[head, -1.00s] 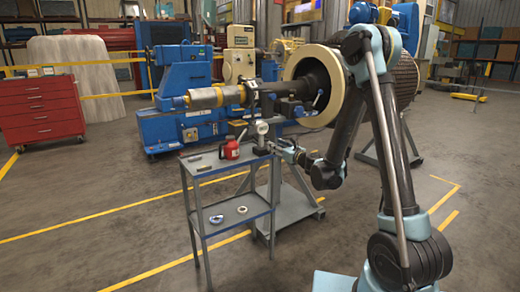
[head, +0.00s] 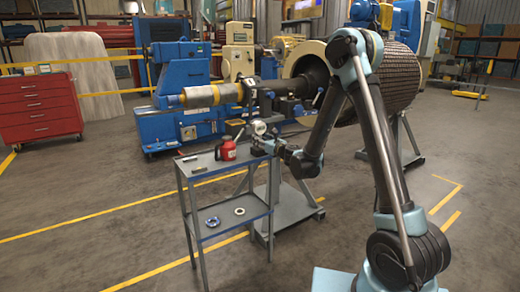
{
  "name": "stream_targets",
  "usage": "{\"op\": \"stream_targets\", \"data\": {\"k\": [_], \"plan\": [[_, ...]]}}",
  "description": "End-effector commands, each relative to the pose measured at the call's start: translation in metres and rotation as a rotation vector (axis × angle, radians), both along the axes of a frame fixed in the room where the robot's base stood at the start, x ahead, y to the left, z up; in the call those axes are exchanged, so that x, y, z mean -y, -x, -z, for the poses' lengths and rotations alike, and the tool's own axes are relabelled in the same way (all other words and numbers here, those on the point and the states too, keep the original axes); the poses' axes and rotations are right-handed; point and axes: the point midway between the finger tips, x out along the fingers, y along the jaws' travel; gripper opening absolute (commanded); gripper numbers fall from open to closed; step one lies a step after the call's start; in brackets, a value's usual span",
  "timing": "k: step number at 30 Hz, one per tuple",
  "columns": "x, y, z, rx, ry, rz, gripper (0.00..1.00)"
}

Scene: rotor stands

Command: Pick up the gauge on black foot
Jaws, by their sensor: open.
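The gauge (head: 258,128), with a round pale dial, stands upright at the right end of the grey cart's top shelf. Its black foot is mostly hidden behind my gripper. My gripper (head: 262,147) is open and reaches in from the right, level with the lower part of the gauge. The jaws look very close to it or around it; at this size I cannot tell whether they touch it.
Two rings lie on the lower shelf (head: 222,231). A large rotor shaft (head: 285,85) on a stand is behind and above.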

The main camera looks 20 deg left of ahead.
Motion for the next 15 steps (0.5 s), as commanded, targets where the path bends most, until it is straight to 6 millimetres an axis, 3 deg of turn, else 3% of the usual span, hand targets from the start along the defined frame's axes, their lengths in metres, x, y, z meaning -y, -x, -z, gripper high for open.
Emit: {"op": "stream_targets", "data": {"k": [11, 15], "plan": [[-0.0128, -0.0038, -0.0001, 0.0, 0.0, -0.001, 0.39], [-0.014, -0.003, -0.0001, 0.0, 0.0, -0.002, 0.08]]}}
